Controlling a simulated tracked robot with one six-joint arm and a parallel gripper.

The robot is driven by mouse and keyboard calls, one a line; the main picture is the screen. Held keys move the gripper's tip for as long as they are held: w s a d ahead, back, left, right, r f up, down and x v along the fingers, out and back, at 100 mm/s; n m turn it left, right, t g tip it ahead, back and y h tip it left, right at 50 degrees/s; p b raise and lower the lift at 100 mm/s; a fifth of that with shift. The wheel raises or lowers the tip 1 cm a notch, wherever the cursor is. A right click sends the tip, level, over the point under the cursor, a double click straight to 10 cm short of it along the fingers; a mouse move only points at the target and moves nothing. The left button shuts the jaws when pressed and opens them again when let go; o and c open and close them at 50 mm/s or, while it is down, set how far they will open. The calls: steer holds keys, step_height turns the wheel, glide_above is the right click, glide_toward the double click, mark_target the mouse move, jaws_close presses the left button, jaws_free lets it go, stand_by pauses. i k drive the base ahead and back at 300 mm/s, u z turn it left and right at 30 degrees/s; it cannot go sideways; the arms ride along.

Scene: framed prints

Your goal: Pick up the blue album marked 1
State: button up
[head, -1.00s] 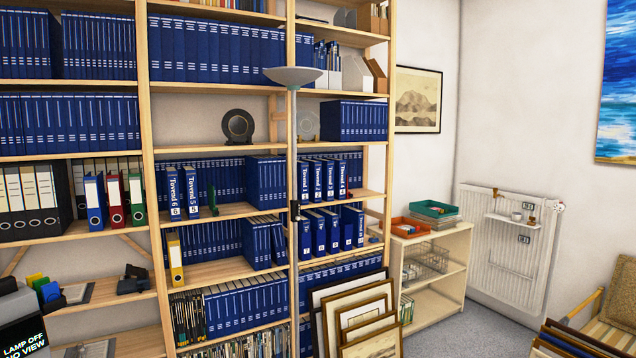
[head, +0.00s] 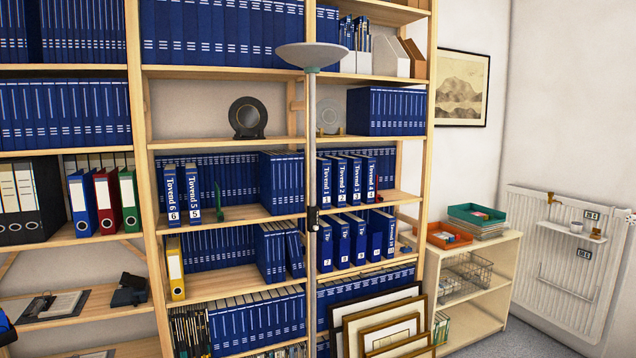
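The blue album marked 1 (head: 325,183) stands upright on a middle shelf of the wooden bookcase, just right of the lamp pole. It is the leftmost of a row of blue albums with white number labels; the album marked 2 (head: 340,181) stands to its right. The lamp pole passes close in front of its left edge. My gripper is not in the head view.
A floor lamp (head: 311,57) with a thin pole stands in front of the bookcase. Framed prints (head: 379,318) lean at the bookcase's lower right. A low shelf unit with an orange tray (head: 449,236) and a radiator (head: 566,260) are at right.

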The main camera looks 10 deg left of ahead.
mark_target(323, 165)
steer(key=u, duration=0.3)
steer(key=i, duration=1.2)
steer(key=u, duration=0.45)
